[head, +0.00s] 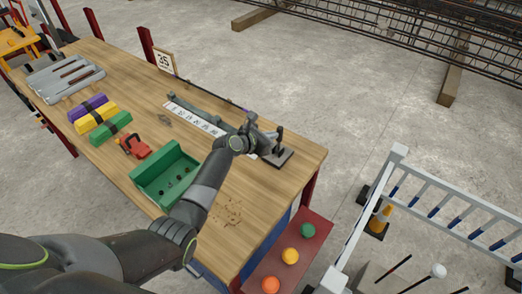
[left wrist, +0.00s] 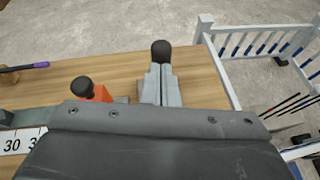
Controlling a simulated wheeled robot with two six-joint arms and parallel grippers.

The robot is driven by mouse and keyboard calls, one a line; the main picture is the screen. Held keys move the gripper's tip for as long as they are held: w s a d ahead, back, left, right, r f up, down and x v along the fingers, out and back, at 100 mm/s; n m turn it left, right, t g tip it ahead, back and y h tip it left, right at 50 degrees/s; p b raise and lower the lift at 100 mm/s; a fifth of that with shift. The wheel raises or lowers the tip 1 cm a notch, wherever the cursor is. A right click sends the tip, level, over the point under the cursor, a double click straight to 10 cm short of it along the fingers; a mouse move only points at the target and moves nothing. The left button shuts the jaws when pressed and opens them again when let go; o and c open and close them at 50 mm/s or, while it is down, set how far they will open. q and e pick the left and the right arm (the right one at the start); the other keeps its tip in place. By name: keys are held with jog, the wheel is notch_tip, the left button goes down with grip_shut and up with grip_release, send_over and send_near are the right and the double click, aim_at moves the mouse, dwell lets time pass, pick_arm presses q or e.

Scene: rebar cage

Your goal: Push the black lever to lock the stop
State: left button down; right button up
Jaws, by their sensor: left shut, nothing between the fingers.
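My left gripper (head: 270,136) is over the far right end of the wooden bench. In the left wrist view its grey fingers (left wrist: 161,86) are together with nothing between them. A black knob (left wrist: 161,50) shows just beyond the fingertips; whether they touch it I cannot tell. A second black knob (left wrist: 82,86) stands by an orange-red part (left wrist: 102,93) left of the fingers, near the scale. In the head view a black upright lever (head: 279,138) stands on a dark plate (head: 281,156) beside the gripper. The gripper hides much of the stop. My right gripper is out of view.
A white numbered scale (head: 193,117) and grey rail run along the bench (head: 230,210). A green bin (head: 165,177), a red tool (head: 134,146) and coloured blocks (head: 93,111) lie to the left. A white railing (head: 440,190) stands to the right.

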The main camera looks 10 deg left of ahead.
pick_arm(q)
jog(key=w, duration=0.1)
jog(key=w+d, duration=0.1)
jog(key=w, duration=0.1)
jog(key=shift+w+d+r, duration=0.1)
jog(key=shift+w, duration=0.15)
jog(key=shift+w+d+r, duration=0.15)
jog(key=shift+w+d, duration=0.2)
jog(key=shift+w, duration=0.4)
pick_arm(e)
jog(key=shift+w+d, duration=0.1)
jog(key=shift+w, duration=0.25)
pick_arm(q)
jog(key=shift+r, duration=0.2)
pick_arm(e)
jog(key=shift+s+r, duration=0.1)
